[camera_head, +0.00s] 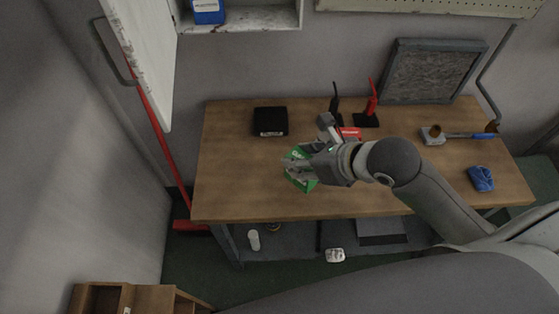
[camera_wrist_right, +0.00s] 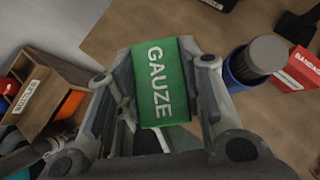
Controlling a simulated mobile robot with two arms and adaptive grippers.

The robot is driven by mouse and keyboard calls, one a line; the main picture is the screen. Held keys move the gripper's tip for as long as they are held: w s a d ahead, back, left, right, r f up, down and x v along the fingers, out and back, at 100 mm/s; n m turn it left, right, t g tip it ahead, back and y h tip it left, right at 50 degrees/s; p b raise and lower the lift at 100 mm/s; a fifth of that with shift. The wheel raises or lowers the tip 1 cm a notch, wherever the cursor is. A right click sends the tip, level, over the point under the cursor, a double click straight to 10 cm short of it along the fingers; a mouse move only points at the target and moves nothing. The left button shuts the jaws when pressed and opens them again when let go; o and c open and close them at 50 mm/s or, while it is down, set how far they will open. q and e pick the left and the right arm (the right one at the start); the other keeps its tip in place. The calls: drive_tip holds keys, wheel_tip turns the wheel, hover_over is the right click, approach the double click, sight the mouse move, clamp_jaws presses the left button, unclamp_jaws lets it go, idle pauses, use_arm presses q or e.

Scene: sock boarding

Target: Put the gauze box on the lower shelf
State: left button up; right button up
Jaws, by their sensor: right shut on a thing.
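The green gauze box (camera_wrist_right: 160,82) is between the fingers of my right gripper (camera_wrist_right: 165,110) in the right wrist view, with its white "GAUZE" lettering facing the camera. In the head view the gauze box (camera_head: 302,181) shows at the tip of my right gripper (camera_head: 300,168), over the front part of the wooden table top; the gripper partly hides it. My right gripper is shut on it. The lower shelf (camera_head: 287,240) lies under the table, partly hidden by the table top. My left gripper is not in view.
A white bottle (camera_head: 254,240) and a dark tray (camera_head: 382,232) are on the lower shelf. On the table are a black box (camera_head: 270,121), red and black stands, a red bandage box (camera_wrist_right: 292,68), and a blue cloth-like item (camera_head: 481,179). The table's front left is clear.

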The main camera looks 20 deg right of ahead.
drive_tip(key=d+x, duration=0.1)
drive_tip(key=x, duration=0.4)
drive_tip(key=w+p+x, duration=0.1)
drive_tip(key=x, duration=0.5)
drive_tip(key=w+d+x, duration=0.1)
drive_tip(key=x, duration=0.5)
drive_tip(key=shift+d+r+p, duration=0.25)
drive_tip(key=shift+d+p, duration=0.15)
drive_tip(key=shift+f, duration=0.4)
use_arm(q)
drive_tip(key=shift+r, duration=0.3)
use_arm(e)
drive_tip(key=shift+f, duration=0.1)
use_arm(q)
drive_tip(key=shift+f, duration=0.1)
use_arm(e)
drive_tip(key=shift+f, duration=0.1)
